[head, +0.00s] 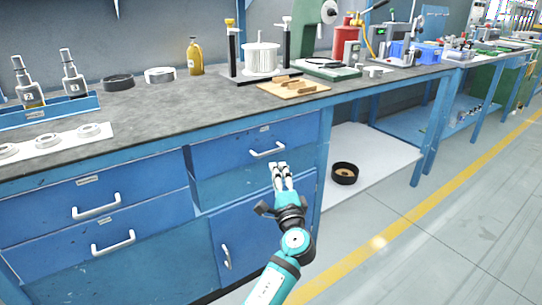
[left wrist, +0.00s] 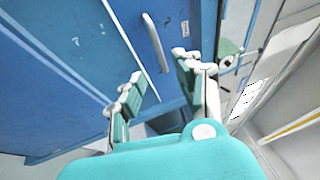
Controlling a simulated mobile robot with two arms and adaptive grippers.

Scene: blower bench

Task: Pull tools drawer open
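Blue drawers with white bar handles sit under the bench top; no readable label tells me which is the tools drawer. The right-hand drawer (head: 225,158) has its handle (head: 267,149) just above and left of my left gripper (head: 279,166), and it looks shut. In the left wrist view the left gripper (left wrist: 158,66) is open, its fingers apart and empty. A white handle (left wrist: 155,42) lies beyond and between the fingertips, apparently not touched. Two more drawers, upper left (head: 50,212) and lower left (head: 60,250), look shut. My right gripper is not in view.
A cabinet door (head: 262,225) with a vertical handle is below the right drawer. A black ring (head: 345,173) lies on the low white shelf. Open floor (head: 440,235) is at right.

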